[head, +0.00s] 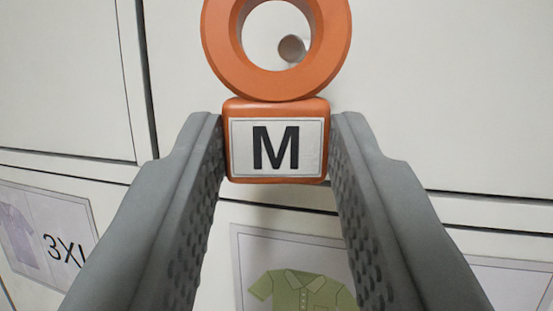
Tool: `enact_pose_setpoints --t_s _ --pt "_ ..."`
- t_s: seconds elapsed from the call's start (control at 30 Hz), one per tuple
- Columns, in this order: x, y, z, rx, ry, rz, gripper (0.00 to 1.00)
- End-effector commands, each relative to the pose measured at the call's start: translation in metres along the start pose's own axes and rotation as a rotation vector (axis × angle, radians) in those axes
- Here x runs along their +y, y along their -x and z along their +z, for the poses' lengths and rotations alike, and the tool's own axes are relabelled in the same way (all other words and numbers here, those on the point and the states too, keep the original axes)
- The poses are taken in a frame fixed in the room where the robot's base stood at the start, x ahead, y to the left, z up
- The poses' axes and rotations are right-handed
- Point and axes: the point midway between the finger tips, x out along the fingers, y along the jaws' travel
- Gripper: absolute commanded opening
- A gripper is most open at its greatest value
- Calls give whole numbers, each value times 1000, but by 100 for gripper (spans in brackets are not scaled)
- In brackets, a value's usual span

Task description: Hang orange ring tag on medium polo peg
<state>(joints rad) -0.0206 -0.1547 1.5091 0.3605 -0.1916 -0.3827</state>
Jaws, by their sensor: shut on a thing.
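The orange ring tag (226,66) is upright in front of a pale panel, its ring at the top and its block below with a white label reading M. My gripper (277,145) is shut on the block, one finger at each side. Through the ring's hole I see the round end of a peg (291,48), right of and a little below the hole's middle. I cannot tell whether the peg's end is inside the ring or behind it. Below, a card with a green polo (304,290) is partly hidden by my right finger and cut off by the picture's bottom edge.
A card with a pale purple shirt and 3XL (62,240) is on the front at lower left. Another card (515,280) shows partly at lower right. Dark gaps divide the pale panels (450,90). The panel beside the ring is bare.

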Motion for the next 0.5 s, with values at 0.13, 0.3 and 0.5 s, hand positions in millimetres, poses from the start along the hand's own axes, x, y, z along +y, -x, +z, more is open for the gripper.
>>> enact_pose_setpoints --t_s 0.13,0.3,0.5 --pt "2 -6 3 0 1 0 10" --pt "4 -13 8 0 1 0 10" --pt "7 -22 11 0 1 0 10"
